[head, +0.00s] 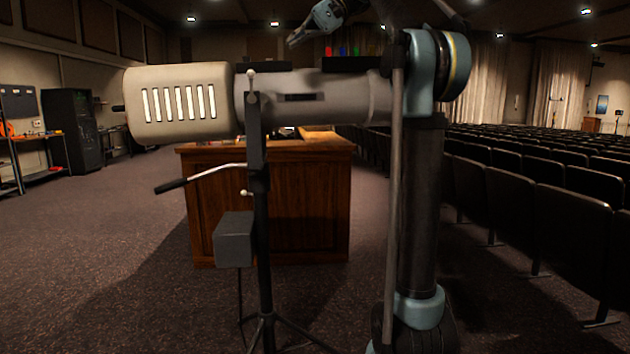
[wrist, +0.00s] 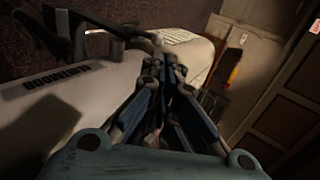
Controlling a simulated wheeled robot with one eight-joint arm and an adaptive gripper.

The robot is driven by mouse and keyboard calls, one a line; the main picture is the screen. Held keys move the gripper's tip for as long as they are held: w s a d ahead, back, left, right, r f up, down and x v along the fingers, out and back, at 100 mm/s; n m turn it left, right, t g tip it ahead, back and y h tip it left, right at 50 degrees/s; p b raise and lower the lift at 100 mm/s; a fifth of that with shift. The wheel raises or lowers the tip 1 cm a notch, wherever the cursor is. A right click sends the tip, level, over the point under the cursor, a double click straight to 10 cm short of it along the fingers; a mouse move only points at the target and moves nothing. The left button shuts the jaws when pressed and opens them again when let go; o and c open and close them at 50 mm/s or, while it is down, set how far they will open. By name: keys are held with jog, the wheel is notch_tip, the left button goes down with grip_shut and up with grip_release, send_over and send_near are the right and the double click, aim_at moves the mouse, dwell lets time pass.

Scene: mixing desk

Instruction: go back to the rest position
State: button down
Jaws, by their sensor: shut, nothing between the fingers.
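My gripper (head: 300,35) shows at the top middle of the head view, above a large stage spotlight (head: 182,101). In the wrist view the fingers of my gripper (wrist: 165,68) are together and hold nothing. The spotlight's pale body (wrist: 85,95) lies behind and beside the fingers there. I cannot tell how wide the gap between them is. Part of my arm is cut off by the top edge of the head view.
The spotlight sits on a black stand (head: 262,230) with a side handle (head: 172,186). A wooden desk (head: 310,205) is behind it. Rows of dark seats (head: 575,225) fill the right. Carpet (head: 90,240) is open on the left, before a black rack (head: 72,125).

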jog(key=s+d+f+t+h, duration=0.1)
jog(key=s+d+f+h, duration=0.2)
jog(key=f, duration=1.9)
jog(key=s+d+f+t+h, duration=0.1)
jog(key=s+d+f+h, duration=0.3)
jog(key=s+d+f, duration=0.9)
jog(key=s+d+f+t+h, duration=0.1)
jog(key=s+d+f+h, duration=0.2)
jog(key=f, duration=3)
jog(key=s+d, duration=0.5)
jog(key=s, duration=0.4)
jog(key=shift+s+d+m+h, duration=0.4)
jog(key=shift+s+f, duration=0.1)
